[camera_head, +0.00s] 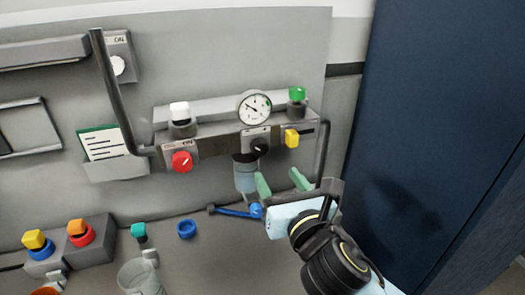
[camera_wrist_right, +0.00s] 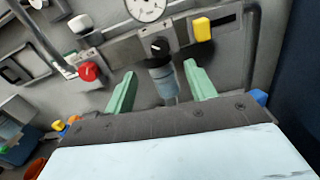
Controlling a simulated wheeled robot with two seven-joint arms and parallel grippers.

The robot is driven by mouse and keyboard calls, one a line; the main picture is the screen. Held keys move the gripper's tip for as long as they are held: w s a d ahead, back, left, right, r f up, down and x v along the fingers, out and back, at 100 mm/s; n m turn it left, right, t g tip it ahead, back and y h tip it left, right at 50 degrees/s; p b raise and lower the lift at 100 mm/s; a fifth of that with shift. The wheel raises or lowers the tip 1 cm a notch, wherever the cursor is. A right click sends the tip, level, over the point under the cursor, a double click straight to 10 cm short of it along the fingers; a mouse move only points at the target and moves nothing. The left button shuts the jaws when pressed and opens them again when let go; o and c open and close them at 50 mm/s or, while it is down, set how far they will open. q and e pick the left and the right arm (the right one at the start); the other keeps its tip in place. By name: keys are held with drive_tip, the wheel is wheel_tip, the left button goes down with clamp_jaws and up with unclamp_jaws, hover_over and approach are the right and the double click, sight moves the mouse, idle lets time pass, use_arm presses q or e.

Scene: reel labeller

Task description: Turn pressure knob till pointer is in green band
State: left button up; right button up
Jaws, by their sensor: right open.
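The pressure gauge (camera_head: 254,107) is a round white dial on the panel's metal rail. Its thin pointer leans to the upper left, and a small green mark shows at the dial's right side. A black knob (camera_head: 259,145) with a white line sits just below the gauge; it also shows in the right wrist view (camera_wrist_right: 159,46). My right gripper (camera_head: 282,182) is open and empty, below and slightly right of the black knob, not touching it. In the right wrist view its green fingers (camera_wrist_right: 160,85) stand apart below the knob. My left gripper is not in view.
A red knob (camera_head: 181,162) is left of the black one, and a yellow block (camera_head: 292,138) is right of it. A clear bowl (camera_head: 246,175) hangs below the knob, between my fingers in the wrist view. A blue-handled tool (camera_head: 235,211) lies below. A dark blue cabinet (camera_head: 440,110) stands right.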

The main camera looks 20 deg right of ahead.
sight(261, 150)
drive_tip(key=w, duration=1)
drive_tip(key=shift+w+a, duration=0.2)
drive_tip(key=c, duration=1)
